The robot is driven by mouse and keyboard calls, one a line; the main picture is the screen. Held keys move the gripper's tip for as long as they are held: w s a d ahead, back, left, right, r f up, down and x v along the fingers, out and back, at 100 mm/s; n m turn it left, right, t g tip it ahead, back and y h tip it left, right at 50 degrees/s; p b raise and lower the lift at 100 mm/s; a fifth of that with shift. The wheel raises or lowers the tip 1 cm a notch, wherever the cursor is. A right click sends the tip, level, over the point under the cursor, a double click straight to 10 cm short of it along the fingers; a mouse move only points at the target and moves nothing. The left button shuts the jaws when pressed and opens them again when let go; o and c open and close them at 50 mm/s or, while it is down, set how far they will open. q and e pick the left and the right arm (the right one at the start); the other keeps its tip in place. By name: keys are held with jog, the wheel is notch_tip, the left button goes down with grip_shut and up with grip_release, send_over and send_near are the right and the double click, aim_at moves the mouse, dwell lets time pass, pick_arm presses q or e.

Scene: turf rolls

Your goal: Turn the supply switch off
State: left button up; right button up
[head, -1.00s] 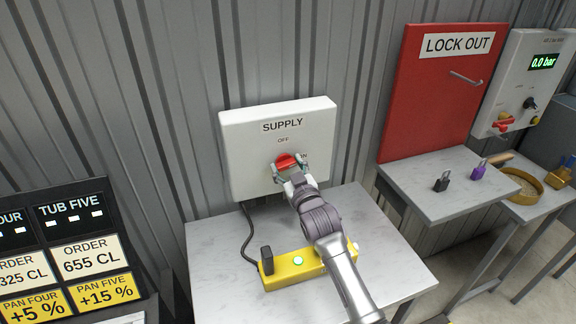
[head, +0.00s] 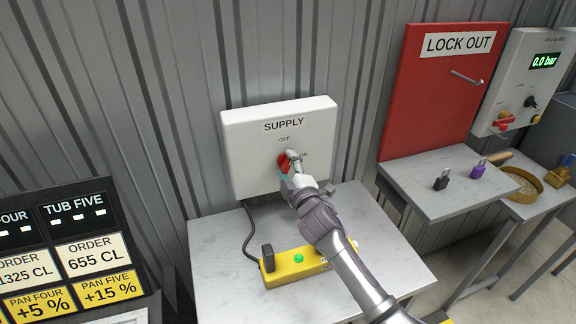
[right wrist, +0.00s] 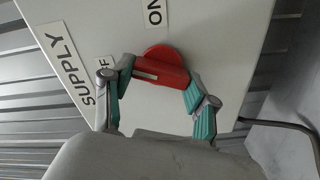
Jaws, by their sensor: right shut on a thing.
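The red supply switch knob (head: 282,162) is on a white box (head: 244,150) marked SUPPLY, with OFF above it and ON to its right. My right gripper (head: 287,164) is shut on the knob and hides part of it in the head view. The right wrist view shows the red knob (right wrist: 160,66) between the two green-padded fingers. The white mark on its bar points toward the partly hidden OFF label. My left gripper is not in view.
A yellow block (head: 292,264) with a green button lies on the table (head: 215,275) below, under my right arm. A red LOCK OUT board (head: 425,110) and a side table (head: 420,195) with a black padlock (head: 441,181) and a purple padlock (head: 478,171) stand to the right.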

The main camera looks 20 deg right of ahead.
jog(key=shift+f+n, duration=0.15)
jog(key=shift+n, duration=2.05)
jog(key=o, duration=1.2)
jog(key=shift+c, duration=0.2)
jog(key=shift+s, duration=0.6)
jog(key=s, duration=1.1)
jog(key=shift+d, duration=0.2)
